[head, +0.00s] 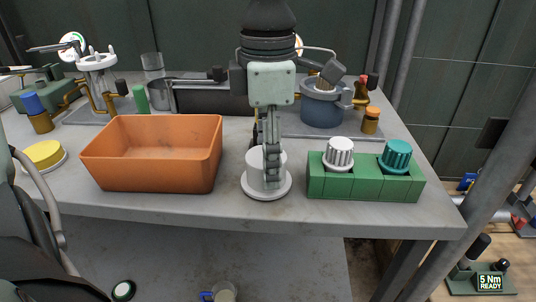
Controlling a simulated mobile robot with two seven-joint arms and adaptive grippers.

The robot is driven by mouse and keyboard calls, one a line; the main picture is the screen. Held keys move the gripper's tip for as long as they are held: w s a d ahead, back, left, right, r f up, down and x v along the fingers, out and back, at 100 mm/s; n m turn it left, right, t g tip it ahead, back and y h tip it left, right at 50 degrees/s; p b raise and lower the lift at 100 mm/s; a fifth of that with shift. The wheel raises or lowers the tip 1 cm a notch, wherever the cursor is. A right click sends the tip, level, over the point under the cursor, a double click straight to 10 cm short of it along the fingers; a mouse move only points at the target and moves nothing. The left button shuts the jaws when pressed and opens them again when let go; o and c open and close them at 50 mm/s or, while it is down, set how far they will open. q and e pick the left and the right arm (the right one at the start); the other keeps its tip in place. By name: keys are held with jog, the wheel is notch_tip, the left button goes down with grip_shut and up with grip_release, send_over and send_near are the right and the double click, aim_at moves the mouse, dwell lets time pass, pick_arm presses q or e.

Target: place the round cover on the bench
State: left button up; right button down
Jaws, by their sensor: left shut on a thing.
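The round cover (278,187) is white, with a wide flat rim and a raised round middle. It is upright, flange down, at the middle front of the bench (330,215). My left gripper (270,165) points down from above, shut on the cover's raised middle. The fingers hide part of the cover. I cannot tell whether its rim touches the bench top or hangs just above it. My right gripper is not in view.
An orange bin (150,160) stands left of the cover. A green block (365,186) with white and teal ribbed caps stands right. A yellow-topped disc (43,154) lies far left. A blue-grey pot (322,108) and other apparatus stand behind. The front edge is close.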

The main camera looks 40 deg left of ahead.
pick_arm(q)
jog(key=shift+f, duration=0.2)
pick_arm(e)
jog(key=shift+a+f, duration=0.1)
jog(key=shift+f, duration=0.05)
pick_arm(q)
jog(key=shift+f+b, duration=0.1)
jog(key=shift+b, duration=0.2)
jog(key=o, duration=1.1)
jog(key=shift+o, duration=0.4)
notch_tip(320, 180, up, 12)
jog(key=shift+r+p, duration=0.2)
jog(key=shift+p, duration=0.25)
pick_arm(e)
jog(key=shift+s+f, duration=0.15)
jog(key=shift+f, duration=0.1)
